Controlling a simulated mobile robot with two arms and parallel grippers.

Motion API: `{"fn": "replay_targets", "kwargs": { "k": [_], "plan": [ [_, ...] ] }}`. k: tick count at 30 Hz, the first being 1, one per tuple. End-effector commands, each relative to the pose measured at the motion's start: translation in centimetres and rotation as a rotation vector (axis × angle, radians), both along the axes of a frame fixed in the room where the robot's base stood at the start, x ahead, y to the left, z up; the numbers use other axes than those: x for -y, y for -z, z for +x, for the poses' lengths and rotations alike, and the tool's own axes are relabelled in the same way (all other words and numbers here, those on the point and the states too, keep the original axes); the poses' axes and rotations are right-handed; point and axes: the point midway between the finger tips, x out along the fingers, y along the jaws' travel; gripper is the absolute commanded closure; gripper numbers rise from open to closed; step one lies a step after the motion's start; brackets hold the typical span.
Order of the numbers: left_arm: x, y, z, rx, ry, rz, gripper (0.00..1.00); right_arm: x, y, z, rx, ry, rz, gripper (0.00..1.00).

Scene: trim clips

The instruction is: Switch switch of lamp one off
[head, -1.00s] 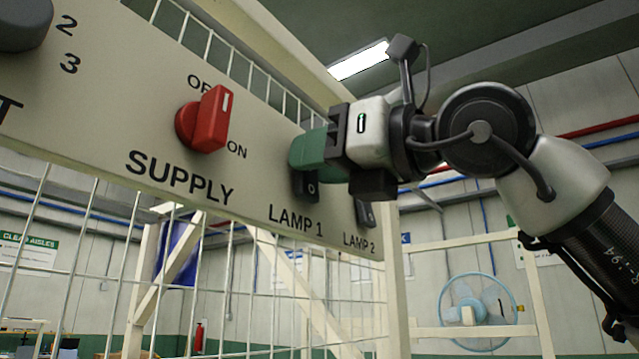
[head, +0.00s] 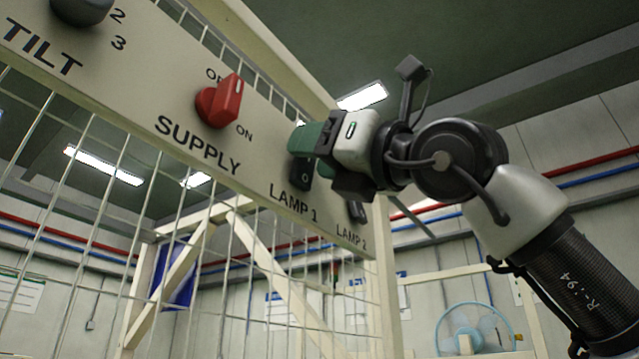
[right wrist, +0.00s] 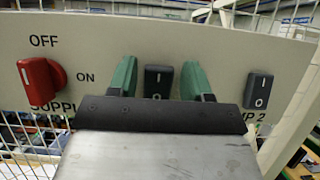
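The lamp 1 switch (head: 301,176) is a dark rocker on the cream panel, above the "LAMP 1" label. My right gripper (head: 308,150) is at the panel in front of this switch and partly covers it. In the right wrist view my right gripper (right wrist: 157,77) is open, with one green finger on each side of the lamp 1 switch (right wrist: 158,82). Nothing is between the fingers but the switch behind; I cannot tell if they touch the panel. The "LAMP 1" label is hidden there by the gripper body. My left gripper is not in view.
The lamp 2 switch (head: 357,211) sits close to the right of lamp 1. Wire mesh (head: 150,210) hangs below the panel. A blue fan (head: 474,329) stands behind.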

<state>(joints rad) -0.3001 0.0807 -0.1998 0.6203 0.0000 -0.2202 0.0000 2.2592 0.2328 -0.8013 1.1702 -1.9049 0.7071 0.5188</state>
Motion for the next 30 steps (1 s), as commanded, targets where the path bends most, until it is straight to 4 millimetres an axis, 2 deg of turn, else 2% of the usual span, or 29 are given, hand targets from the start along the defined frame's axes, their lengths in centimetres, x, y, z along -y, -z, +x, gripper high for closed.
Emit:
{"fn": "replay_targets", "kwargs": {
  "k": [2,9,13,21,30],
  "plan": [
    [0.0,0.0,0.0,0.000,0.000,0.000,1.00,0.0,0.0,0.0,-0.001,0.000,-0.001,0.40],
    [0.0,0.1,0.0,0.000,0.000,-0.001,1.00,0.0,0.1,0.0,-0.001,0.000,-0.002,0.40],
    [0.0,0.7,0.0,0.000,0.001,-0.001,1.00,0.6,0.6,-0.4,-0.001,0.000,-0.001,0.40],
    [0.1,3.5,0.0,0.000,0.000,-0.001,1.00,4.4,3.1,-3.2,0.001,0.001,0.001,0.40],
    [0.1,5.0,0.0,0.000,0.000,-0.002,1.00,7.6,4.6,-5.5,-0.001,0.000,-0.001,0.40]
  ]
}}
